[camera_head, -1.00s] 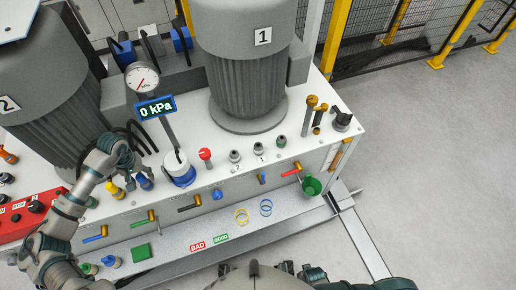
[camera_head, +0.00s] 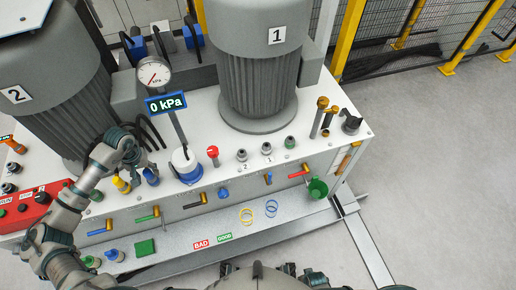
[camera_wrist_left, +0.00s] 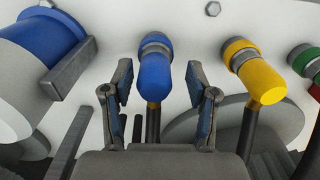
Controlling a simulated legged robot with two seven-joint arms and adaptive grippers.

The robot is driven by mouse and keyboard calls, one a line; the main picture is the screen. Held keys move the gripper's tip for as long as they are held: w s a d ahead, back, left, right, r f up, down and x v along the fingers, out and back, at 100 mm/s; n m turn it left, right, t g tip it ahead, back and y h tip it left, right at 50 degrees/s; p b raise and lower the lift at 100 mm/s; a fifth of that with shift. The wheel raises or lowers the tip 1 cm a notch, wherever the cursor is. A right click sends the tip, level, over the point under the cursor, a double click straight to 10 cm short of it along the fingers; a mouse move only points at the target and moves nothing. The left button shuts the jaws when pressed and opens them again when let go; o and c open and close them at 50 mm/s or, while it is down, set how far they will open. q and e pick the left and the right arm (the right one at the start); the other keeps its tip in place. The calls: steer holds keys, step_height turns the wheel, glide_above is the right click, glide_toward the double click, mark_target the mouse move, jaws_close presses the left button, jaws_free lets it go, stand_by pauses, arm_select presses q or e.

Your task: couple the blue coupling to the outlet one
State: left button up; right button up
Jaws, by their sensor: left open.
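The blue coupling (camera_head: 151,176) stands at the panel's front edge in the head view. In the left wrist view the blue coupling (camera_wrist_left: 155,77) shows between my fingers, with a dark hose below it. The outlet marked 1 (camera_head: 266,149) is a grey fitting on the panel top, to the right of the outlet marked 2 (camera_head: 241,155). Nothing is seen attached to outlet 1. My right gripper is not in view.
A yellow coupling (camera_wrist_left: 257,78) sits close beside the blue one. A blue and white cylinder (camera_head: 186,166) and a red-topped knob (camera_head: 213,152) stand between the blue coupling and the outlets. A gauge post (camera_head: 177,122) rises behind. A green-ringed fitting (camera_head: 290,142) lies right of outlet 1.

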arm_select(q)
steer(key=shift+a, duration=0.1)
steer(key=shift+c, duration=0.7)
steer(key=c, duration=0.4)
steer(key=shift+d, duration=0.25)
jaws_close()
steer(key=shift+r, duration=0.15)
